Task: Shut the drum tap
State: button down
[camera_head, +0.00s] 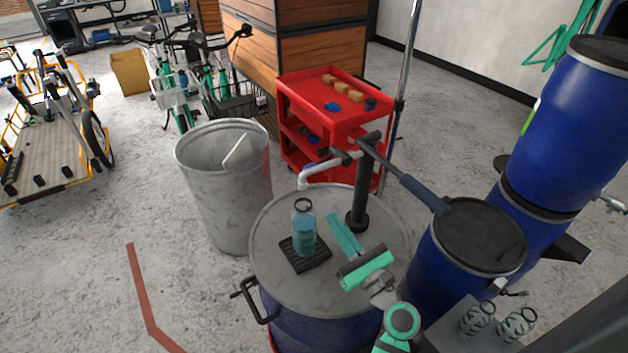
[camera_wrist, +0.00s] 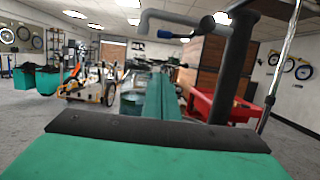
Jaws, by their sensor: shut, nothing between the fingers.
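A blue drum (camera_head: 320,325) with a grey lid carries a hand pump with a dark upright post (camera_head: 360,195), which also shows in the wrist view (camera_wrist: 232,70). A grey spout (camera_head: 325,166) bends down from the post, and it crosses the top of the wrist view (camera_wrist: 180,18). A small blue piece (camera_wrist: 165,34), perhaps the tap lever, shows at the spout; its exact setting is unclear. My gripper (camera_head: 333,222), teal, is shut and empty over the lid, left of the post and below the spout. Its closed fingers (camera_wrist: 160,100) point toward the spout area.
A clear bottle of blue liquid (camera_head: 304,235) stands on a black drip tray (camera_head: 318,262), close left of my gripper. The long pump handle (camera_head: 415,185) reaches right over another blue drum (camera_head: 440,270). A grey bin (camera_head: 225,205) and red cart (camera_head: 300,95) stand behind.

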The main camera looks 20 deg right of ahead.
jog(key=shift+w+a, duration=0.1)
jog(key=w+a+r, duration=0.2)
jog(key=w+r, duration=0.4)
jog(key=w, duration=0.3)
jog(key=shift+a+r, duration=0.25)
jog(key=shift+a, duration=0.05)
jog(key=shift+w, duration=0.1)
